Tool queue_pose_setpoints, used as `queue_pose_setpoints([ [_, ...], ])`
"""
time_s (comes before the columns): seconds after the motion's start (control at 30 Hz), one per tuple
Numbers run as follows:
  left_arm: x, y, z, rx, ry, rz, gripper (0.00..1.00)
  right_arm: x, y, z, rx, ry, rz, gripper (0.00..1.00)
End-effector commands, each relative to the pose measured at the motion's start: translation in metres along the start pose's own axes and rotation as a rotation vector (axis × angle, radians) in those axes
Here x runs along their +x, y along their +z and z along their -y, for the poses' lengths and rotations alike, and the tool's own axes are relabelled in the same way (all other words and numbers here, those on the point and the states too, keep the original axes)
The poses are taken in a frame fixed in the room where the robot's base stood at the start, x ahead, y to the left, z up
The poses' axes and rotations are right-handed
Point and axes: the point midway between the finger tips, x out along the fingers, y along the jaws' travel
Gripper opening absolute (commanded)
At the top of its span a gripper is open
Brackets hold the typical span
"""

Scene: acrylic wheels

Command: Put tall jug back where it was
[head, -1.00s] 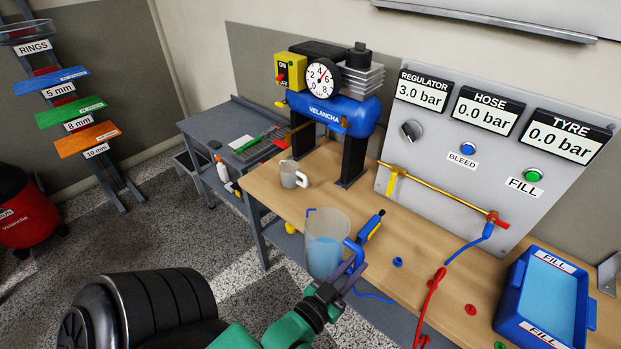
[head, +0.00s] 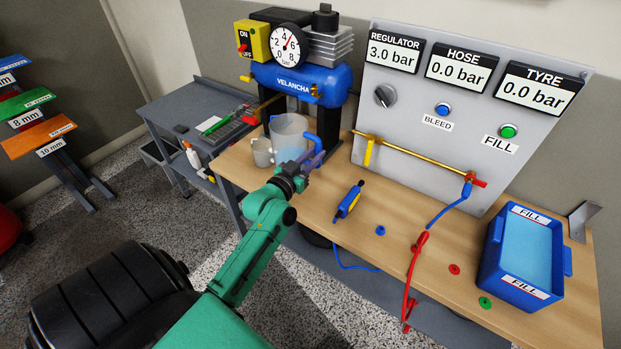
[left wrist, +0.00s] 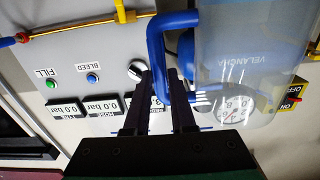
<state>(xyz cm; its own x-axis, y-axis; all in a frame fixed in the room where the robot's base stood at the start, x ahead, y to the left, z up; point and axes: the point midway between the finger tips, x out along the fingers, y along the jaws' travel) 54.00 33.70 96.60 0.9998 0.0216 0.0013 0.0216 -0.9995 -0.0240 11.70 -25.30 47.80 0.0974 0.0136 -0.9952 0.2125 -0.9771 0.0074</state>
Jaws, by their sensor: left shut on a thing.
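The tall jug (head: 287,132) is clear, with pale blue liquid in its lower part and a blue handle. My left gripper (head: 300,168) is shut on the handle in the head view. In the left wrist view the two dark fingers (left wrist: 170,100) are at the blue handle (left wrist: 155,50), with the clear jug wall (left wrist: 240,50) to the right. The jug looks upright beside the small mug (head: 262,153), at the left end of the bench, in front of the compressor. I cannot tell whether its base touches the bench. My right gripper is not in view.
The blue compressor (head: 300,82) stands on dark legs behind the jug. A gauge panel (head: 400,115) with a yellow rail stands to the right.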

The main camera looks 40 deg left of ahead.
Motion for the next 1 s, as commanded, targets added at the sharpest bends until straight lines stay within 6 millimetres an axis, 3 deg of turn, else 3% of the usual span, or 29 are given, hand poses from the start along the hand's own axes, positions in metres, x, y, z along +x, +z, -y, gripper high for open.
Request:
queue_pose_setpoints([
  [0.1,0.001,0.035,0.000,0.009,0.000,-0.003,0.00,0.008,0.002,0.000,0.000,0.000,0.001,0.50],
  [0.43,0.001,0.092,-0.002,0.007,0.000,-0.005,0.00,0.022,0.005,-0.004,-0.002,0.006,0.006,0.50],
  [0.7,0.000,0.099,-0.002,0.005,-0.002,-0.006,0.00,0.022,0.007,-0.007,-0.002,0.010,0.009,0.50],
  [0.73,-0.001,0.101,-0.002,0.001,-0.001,0.000,0.35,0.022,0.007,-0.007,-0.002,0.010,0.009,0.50],
  [0.8,-0.001,0.101,-0.002,0.001,0.000,0.000,0.53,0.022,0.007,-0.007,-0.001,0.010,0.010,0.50],
  [1.0,0.000,0.101,-0.002,0.001,0.000,0.000,0.53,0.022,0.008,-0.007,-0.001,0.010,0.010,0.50],
])
